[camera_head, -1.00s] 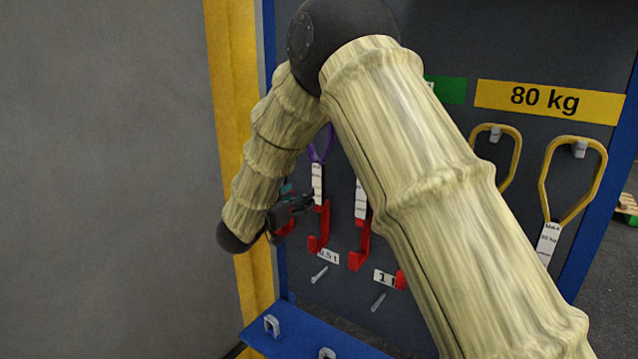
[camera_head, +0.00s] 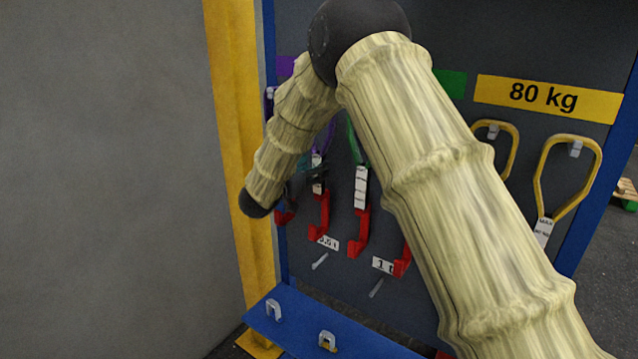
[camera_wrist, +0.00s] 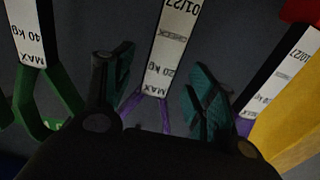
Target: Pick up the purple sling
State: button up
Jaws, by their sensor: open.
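A purple sling (camera_head: 325,138) hangs on the dark board, partly hidden behind my arm. A white tag and a red hook (camera_head: 320,217) hang below its purple loop. In the wrist view its tag (camera_wrist: 169,45) reads MAX 20 kg, upside down, with purple strands (camera_wrist: 133,101) beneath. My gripper (camera_head: 316,179) is beside the tag; in the wrist view its open fingers (camera_wrist: 158,87) stand on either side of the tag's lower end and the purple strands. Whether they touch is unclear. Another purple sling (camera_wrist: 243,127) shows at the right of the wrist view.
A green sling (camera_head: 356,143) hangs just right; its green strands (camera_wrist: 62,92) show left in the wrist view. Yellow slings (camera_head: 568,175) hang farther right. A yellow post (camera_head: 236,130) stands close on the left. A blue ledge (camera_head: 305,322) with clips lies below.

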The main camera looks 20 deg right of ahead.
jog(key=p+x, duration=0.1)
jog(key=x, duration=0.2)
jog(key=shift+w+d, duration=0.2)
jog(key=c, duration=1.3)
grip_shut()
jog(key=shift+r, duration=0.15)
